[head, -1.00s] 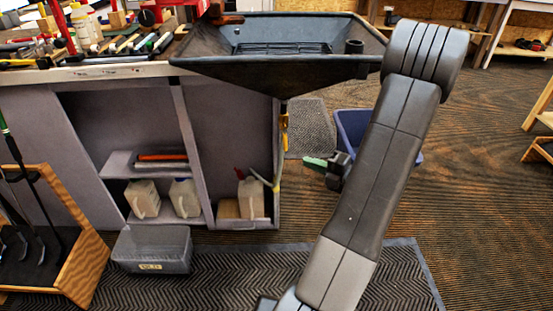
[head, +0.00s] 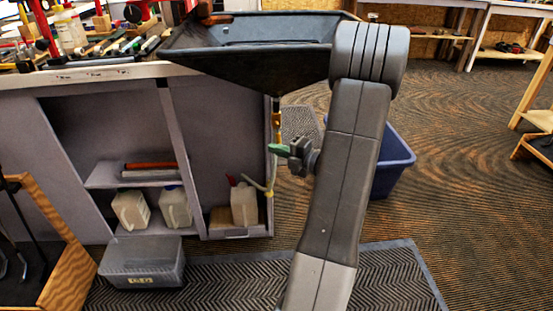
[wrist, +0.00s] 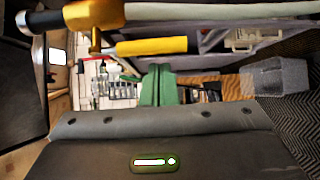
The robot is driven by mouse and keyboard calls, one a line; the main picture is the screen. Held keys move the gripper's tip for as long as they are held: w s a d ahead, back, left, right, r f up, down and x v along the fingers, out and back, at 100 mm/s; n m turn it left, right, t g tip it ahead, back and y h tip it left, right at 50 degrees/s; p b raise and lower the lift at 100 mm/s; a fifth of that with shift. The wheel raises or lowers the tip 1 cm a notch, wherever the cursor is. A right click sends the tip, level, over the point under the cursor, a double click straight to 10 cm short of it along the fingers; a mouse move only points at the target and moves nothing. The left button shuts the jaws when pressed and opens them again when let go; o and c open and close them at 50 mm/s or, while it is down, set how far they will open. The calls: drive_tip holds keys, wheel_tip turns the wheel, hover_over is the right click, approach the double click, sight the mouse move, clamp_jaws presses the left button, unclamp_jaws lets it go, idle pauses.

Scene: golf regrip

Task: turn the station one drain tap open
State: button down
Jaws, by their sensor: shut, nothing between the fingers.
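The drain tap (head: 276,120) hangs under the black basin (head: 250,75), with a yellow lever. In the wrist view its brass-yellow body (wrist: 94,14) is at the upper left, and its yellow lever (wrist: 150,46) points right in the picture. A pale hose (wrist: 220,11) runs from the body. My gripper (head: 277,150) is just below the tap in the head view, its green fingertips shut and empty. In the wrist view the fingertips (wrist: 158,82) lie just below the lever in the picture. I cannot tell whether they touch it.
The open cabinet (head: 220,130) with jugs (head: 244,205) stands left of my arm. A clear bin (head: 142,262) is on the floor in front. A blue tub (head: 395,160) stands behind my arm. Carpet to the right is free.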

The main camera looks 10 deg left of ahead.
drive_tip(key=shift+w+d, duration=0.3)
drive_tip(key=shift+w, duration=0.1)
drive_tip(key=shift+r, duration=0.15)
drive_tip(key=p, duration=0.3)
drive_tip(key=w+d+h+p, duration=0.1)
drive_tip(key=p, duration=0.2)
drive_tip(key=shift+d+r+n, duration=0.15)
drive_tip(key=shift+r+n, duration=0.15)
drive_tip(key=shift+f, duration=0.25)
